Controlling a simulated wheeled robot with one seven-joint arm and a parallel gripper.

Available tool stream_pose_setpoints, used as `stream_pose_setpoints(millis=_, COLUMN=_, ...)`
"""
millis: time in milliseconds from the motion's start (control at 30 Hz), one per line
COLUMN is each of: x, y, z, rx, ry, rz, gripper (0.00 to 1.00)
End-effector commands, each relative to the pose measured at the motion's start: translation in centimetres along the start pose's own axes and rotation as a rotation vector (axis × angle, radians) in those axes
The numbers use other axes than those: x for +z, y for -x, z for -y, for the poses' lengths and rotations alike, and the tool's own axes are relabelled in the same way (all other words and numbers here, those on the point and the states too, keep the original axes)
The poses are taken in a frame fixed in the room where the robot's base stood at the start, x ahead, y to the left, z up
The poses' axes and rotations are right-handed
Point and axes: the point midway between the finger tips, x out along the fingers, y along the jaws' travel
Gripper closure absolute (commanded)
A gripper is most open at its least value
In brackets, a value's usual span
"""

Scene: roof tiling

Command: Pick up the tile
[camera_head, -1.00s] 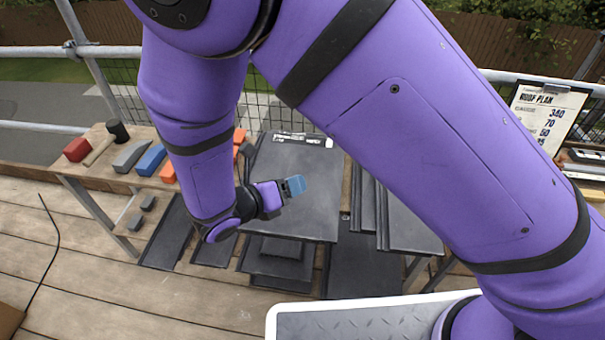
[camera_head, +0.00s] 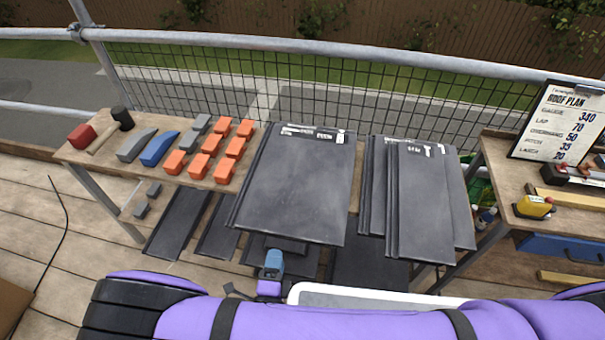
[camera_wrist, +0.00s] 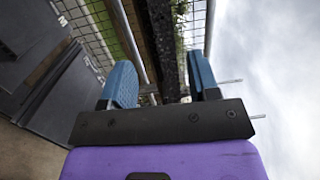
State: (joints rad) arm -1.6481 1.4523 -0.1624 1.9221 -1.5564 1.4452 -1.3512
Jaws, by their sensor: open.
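A large dark grey tile (camera_head: 298,185) with white label marks at its far edge lies on the wooden bench in the head view, its near edge overhanging the front. To its right, narrower dark tiles (camera_head: 425,200) lie overlapping on the same bench. My gripper (camera_head: 273,262) is low in the head view, just in front of the large tile's near edge and apart from it. In the wrist view my gripper (camera_wrist: 162,85) has its two blue fingers wide apart with nothing between them.
Several orange blocks (camera_head: 210,148), a blue wedge (camera_head: 159,148), a grey wedge (camera_head: 134,146) and a mallet (camera_head: 85,137) lie on the bench's left. More dark tiles (camera_head: 180,222) lie below. A side table (camera_head: 497,165) with a roof plan sign (camera_head: 563,122) stands right.

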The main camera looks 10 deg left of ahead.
Motion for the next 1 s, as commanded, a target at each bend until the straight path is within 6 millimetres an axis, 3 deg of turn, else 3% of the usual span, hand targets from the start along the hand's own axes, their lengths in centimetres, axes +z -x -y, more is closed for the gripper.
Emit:
stream_pose_setpoints(millis=300, x=-0.1, y=-4.4, z=0.1, rx=-0.001, ry=-0.002, rz=-0.005, gripper=0.45)
stream_pose_setpoints(millis=567, x=0.0, y=-6.1, z=0.2, rx=-0.001, ry=-0.003, rz=-0.004, gripper=0.45)
stream_pose_setpoints(millis=867, x=0.2, y=-10.1, z=0.6, rx=-0.001, ry=-0.003, rz=-0.005, gripper=0.45)
stream_pose_setpoints(millis=1000, x=0.2, y=-10.5, z=0.6, rx=0.0, ry=-0.003, rz=-0.004, gripper=0.45)
